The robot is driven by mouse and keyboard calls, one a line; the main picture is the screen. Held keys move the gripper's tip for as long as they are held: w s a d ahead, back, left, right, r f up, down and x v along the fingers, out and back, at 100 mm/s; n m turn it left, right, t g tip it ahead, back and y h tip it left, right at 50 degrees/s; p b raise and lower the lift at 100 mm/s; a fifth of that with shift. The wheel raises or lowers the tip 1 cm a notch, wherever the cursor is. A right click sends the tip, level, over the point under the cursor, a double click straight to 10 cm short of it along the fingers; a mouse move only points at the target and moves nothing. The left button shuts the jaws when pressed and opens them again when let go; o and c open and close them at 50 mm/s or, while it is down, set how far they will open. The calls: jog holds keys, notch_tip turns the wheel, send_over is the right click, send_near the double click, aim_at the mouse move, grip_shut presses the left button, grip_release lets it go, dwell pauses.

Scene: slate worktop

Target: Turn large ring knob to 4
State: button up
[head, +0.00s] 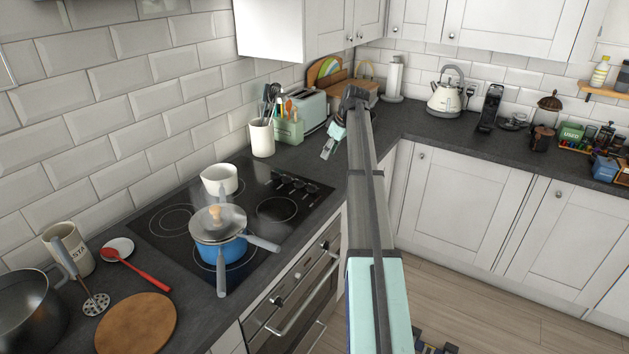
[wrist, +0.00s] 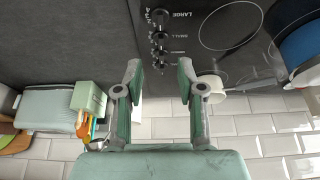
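The large ring knob (wrist: 161,20) is a black dial at the top of the wrist view, with the word LARGE and some numerals printed beside it. It is the front end of a row of knobs on the black hob (head: 160,238); in the head view the knob (head: 312,188) is small, and its pointer setting is too small to read. My gripper (wrist: 159,72) is open and empty. Its two fingertips straddle the row's rear end in the picture, apart from the large knob. In the head view my gripper (head: 328,150) hangs above the worktop beyond the hob.
A blue pan (head: 218,250) with lid and a white pot (head: 219,180) stand on the hob. A utensil pot (head: 262,138), a green box (head: 290,131) and a toaster (head: 308,108) stand at the back by the wall.

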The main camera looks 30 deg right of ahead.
aim_at(312, 185)
jog(key=p+x, duration=0.5)
jog(key=x, duration=1.2)
jog(key=shift+w+f, duration=0.1)
grip_shut()
